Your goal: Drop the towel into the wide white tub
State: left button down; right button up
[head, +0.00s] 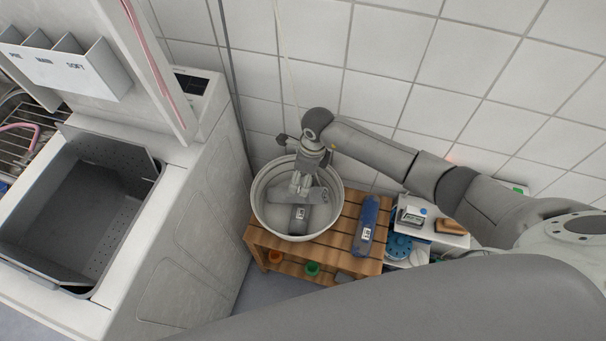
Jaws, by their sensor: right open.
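The wide white tub (263,212) stands on a slatted wooden bench (347,212) against the tiled wall. A grey towel (297,222) with a white label lies inside the tub, partly under my right gripper. My right gripper (301,188) is open and points down into the tub, just above the grey towel; I cannot tell whether the fingers touch it. A rolled blue item with a similar label (368,222) lies on the bench right of the tub. My left gripper is not in view.
A white washing machine (190,225) with an open top and grey drum (85,210) stands at left. A white shelf (432,232) with small items is right of the bench. Orange (275,257) and green (312,268) items sit on the bench's lower shelf.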

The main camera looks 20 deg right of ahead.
notch_tip(320, 180, up, 11)
jog(key=d, duration=0.1)
jog(key=shift+s+d+r, duration=0.15)
jog(key=shift+s+d, duration=0.1)
jog(key=shift+s, duration=0.2)
